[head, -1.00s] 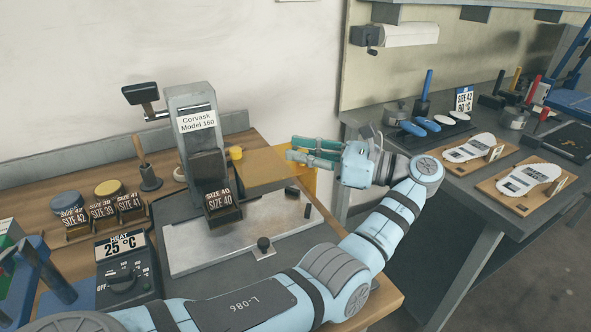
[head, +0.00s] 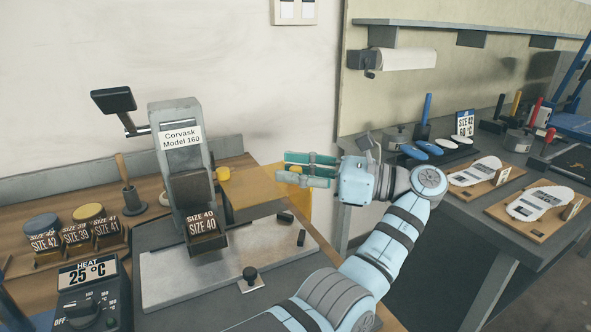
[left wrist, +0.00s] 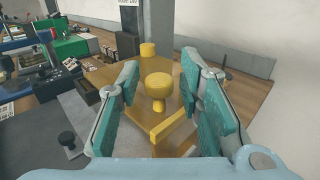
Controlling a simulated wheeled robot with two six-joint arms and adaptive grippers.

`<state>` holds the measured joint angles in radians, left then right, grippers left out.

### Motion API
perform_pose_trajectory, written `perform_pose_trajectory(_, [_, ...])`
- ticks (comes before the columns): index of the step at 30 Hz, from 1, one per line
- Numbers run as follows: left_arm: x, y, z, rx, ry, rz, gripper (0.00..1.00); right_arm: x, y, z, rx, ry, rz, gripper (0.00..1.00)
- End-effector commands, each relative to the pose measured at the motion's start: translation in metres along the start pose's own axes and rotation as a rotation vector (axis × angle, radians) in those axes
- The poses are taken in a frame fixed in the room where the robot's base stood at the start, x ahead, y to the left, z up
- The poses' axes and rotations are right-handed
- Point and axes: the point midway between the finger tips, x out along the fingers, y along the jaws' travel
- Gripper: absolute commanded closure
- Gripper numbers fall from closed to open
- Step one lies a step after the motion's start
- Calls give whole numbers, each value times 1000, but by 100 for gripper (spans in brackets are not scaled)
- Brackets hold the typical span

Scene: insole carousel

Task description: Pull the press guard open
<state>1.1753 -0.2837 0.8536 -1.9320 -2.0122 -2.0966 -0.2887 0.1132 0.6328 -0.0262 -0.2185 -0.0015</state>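The press guard (head: 250,187) is an amber see-through panel. It reaches out to the right of the grey press (head: 178,150) marked Corvask Model 160. In the left wrist view the panel (left wrist: 120,75) bears a round yellow knob (left wrist: 158,86) on a short stem. My left gripper (head: 281,168) is at the panel's right end, pointing left, its teal fingers apart. In the left wrist view the fingers (left wrist: 160,98) stand on either side of the knob, with gaps visible. In the head view the fingers hide the knob. My right gripper is out of view.
A silver plate (head: 190,275) with a black knob (head: 250,277) lies before the press. Size blocks (head: 75,232) and a heat control box (head: 90,295) stand at left. A second bench (head: 460,205) with insoles is at right. A pale wall is behind.

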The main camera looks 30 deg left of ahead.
Motion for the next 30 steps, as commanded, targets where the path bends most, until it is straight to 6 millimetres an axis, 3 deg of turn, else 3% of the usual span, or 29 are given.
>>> perform_pose_trajectory(10, [-1,0,6,-3,-1,-3,62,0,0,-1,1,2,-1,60])
perform_pose_trajectory(21, [-1,0,88,-4,-1,-2,62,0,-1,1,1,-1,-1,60])
perform_pose_trajectory(24, [-1,0,99,-1,-1,-2,62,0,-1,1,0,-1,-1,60])
perform_pose_trajectory(30, [-1,0,101,0,-1,-2,62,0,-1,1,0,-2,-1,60])
